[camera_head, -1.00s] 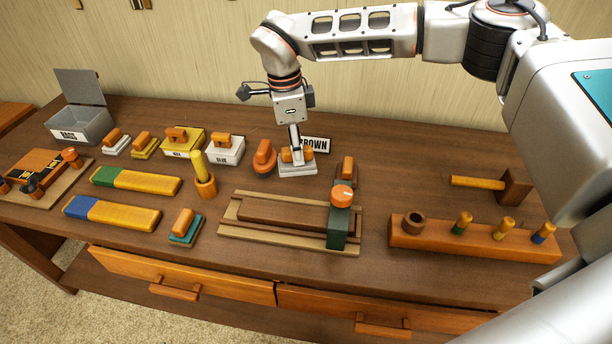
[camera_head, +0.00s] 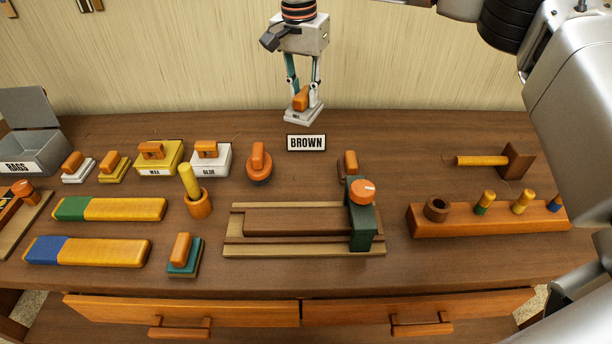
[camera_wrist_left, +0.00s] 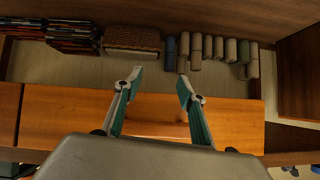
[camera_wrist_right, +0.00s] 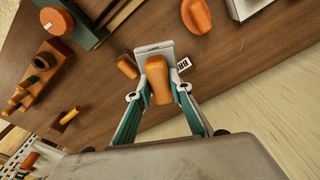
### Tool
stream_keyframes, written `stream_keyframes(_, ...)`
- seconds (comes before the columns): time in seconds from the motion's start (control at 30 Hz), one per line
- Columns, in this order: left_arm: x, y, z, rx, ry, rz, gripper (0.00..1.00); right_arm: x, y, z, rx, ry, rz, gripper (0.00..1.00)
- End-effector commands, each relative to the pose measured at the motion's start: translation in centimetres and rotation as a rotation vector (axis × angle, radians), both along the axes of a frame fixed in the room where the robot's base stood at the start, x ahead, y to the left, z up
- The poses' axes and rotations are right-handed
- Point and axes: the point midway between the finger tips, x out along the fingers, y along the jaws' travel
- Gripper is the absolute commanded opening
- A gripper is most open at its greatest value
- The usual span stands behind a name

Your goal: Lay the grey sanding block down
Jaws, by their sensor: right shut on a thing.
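The grey sanding block (camera_head: 303,115) has a pale grey base and an orange handle. My right gripper (camera_head: 301,95) is shut on its handle and holds it at the table's back edge, behind the BROWN sign (camera_head: 306,142); it appears raised. The right wrist view shows the block's orange handle (camera_wrist_right: 158,80) between the fingers, with the base beyond. My left gripper (camera_wrist_left: 160,85) shows only in its wrist view, open and empty above a wooden drawer front (camera_wrist_left: 150,110).
An orange-handled round tool (camera_head: 259,163) and an orange-handled piece (camera_head: 348,166) flank the space before the sign. The wooden jig (camera_head: 290,250) with its green stop lies in front. White and yellow boxes stand left. A peg rack (camera_head: 470,232) and mallet (camera_head: 515,160) are right.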

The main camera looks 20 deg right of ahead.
Motion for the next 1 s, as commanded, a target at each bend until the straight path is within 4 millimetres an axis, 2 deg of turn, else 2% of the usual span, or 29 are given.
stream_keyframes(0.13, 0.0, -0.1, -0.2, -0.002, -0.001, -0.002, 0.40, 0.3, -0.1, 0.0, -0.002, 0.000, 0.045, 0.00)
stream_keyframes(0.23, 0.0, -0.2, -0.2, -0.004, -0.003, -0.002, 0.40, 0.3, -0.1, -1.1, -0.003, 0.002, 0.055, 0.00)
stream_keyframes(0.7, 0.0, -0.1, -1.1, 0.006, 0.000, -0.005, 0.40, 0.2, -0.1, -12.2, -0.002, 0.004, 0.053, 0.00)
stream_keyframes(0.83, 0.1, 0.0, -1.1, 0.008, -0.002, -0.005, 0.40, 0.3, -0.1, -14.4, -0.002, 0.001, 0.054, 0.00)
stream_keyframes(1.0, 0.2, 0.1, -1.1, 0.010, -0.004, -0.005, 0.40, 0.4, -0.1, -15.5, -0.001, -0.001, 0.052, 0.00)
